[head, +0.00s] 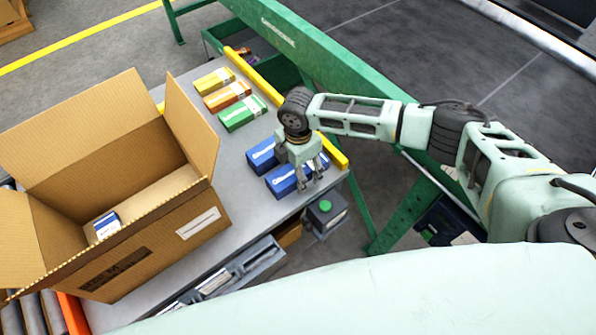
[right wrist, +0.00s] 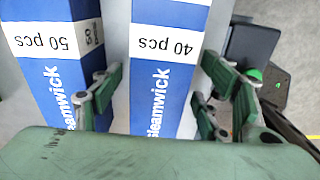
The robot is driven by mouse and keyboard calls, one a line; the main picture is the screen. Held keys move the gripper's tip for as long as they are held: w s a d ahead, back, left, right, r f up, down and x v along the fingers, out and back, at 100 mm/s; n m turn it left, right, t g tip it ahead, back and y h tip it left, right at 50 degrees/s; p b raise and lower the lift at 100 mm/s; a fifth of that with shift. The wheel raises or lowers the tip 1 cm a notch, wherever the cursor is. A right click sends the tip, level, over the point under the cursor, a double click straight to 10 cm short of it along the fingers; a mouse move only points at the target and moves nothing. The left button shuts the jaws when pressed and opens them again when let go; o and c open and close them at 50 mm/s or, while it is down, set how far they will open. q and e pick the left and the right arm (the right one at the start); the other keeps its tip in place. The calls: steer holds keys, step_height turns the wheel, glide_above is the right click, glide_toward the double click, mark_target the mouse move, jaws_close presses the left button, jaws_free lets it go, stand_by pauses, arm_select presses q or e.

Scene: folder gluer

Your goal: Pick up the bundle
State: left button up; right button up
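Two blue bundles lie side by side near the right edge of the grey table. The nearer one (head: 280,181) shows in the right wrist view as a blue bundle (right wrist: 160,105) with a white band marked "40 pcs". The other blue bundle (head: 261,156), marked "50 pcs", lies beside it, on the left in the right wrist view (right wrist: 50,75). My right gripper (head: 308,180) points down at the nearer bundle. In the wrist view its open fingers (right wrist: 162,85) stand on either side of the "40 pcs" bundle, with small gaps visible. My left gripper is not in view.
Green (head: 242,113), orange (head: 227,95) and yellow (head: 213,80) bundles lie farther back on the table (head: 234,192). A large open carton (head: 150,255) stands at left with a white-and-blue item inside. A yellow rail (head: 262,88) and green frame run along the far side.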

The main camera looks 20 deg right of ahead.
steer(key=c, duration=1.4)
steer(key=shift+r, duration=0.1)
steer(key=shift+c, duration=0.2)
